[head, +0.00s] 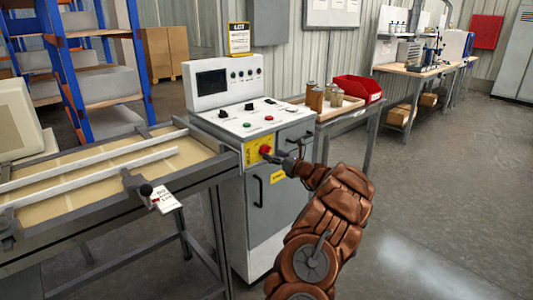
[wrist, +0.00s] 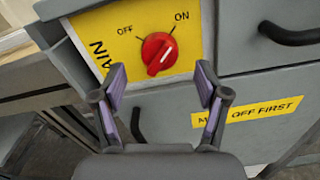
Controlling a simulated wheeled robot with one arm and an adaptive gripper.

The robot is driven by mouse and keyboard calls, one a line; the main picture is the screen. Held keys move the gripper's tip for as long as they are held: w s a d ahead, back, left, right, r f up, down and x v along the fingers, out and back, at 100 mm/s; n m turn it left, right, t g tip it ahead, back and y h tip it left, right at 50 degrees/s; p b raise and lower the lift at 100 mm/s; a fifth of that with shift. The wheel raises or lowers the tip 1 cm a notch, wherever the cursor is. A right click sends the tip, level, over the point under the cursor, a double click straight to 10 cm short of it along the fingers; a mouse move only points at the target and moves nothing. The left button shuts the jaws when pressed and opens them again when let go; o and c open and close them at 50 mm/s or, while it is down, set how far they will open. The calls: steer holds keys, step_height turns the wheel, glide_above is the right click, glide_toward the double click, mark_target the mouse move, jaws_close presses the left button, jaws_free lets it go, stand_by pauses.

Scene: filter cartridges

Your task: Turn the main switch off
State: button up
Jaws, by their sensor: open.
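The main switch is a red rotary knob (wrist: 159,52) on a yellow plate (wrist: 105,22) marked OFF at upper left and ON at upper right. A pale line on the knob slants from lower left to upper right, roughly toward ON. In the head view the red knob (head: 265,149) is on the front of the white and grey control cabinet (head: 228,124). My gripper (wrist: 161,78) is open, with its two fingers apart on either side of the knob's lower part in the picture. It appears empty. Contact with the knob cannot be told. In the head view my gripper (head: 281,159) is just right of the switch.
A dark handle (wrist: 290,36) sits right of the switch, and another handle is below it, partly behind my gripper. A yellow label (wrist: 247,112) reads partly "OFF FIRST". A conveyor table (head: 110,170) adjoins the cabinet at left. A bench with cartridges (head: 325,97) stands at right.

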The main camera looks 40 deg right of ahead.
mark_target(269, 152)
steer(key=shift+w, duration=1.75)
steer(key=shift+f, duration=0.1)
steer(key=c, duration=1.2)
